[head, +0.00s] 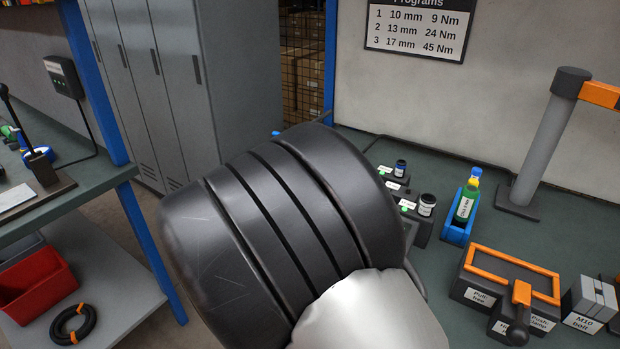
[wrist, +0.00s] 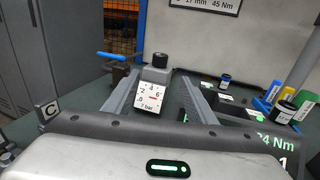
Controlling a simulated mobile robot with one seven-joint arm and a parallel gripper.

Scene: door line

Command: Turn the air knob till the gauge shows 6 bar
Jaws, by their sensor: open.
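The air unit stands on the bench in the wrist view, with a black round knob (wrist: 160,60) on top of a grey body. A white gauge (wrist: 150,97) marked bar is below the knob. Some red shows on its face, but the needle is too small to read surely. My gripper (wrist: 159,80) is open, its two grey fingers pointing towards the unit, one on each side of the gauge in the picture. The knob shows beyond the fingertips, with nothing held. In the head view my dark arm hides the knob, gauge and gripper.
A blue lever (wrist: 112,56) sticks out left of the knob. On the bench to the right are small jars (head: 427,205), a green bottle (head: 465,206) in a blue holder, an orange-handled black box (head: 510,280) and a grey post (head: 540,145). A grey locker (head: 165,80) stands behind.

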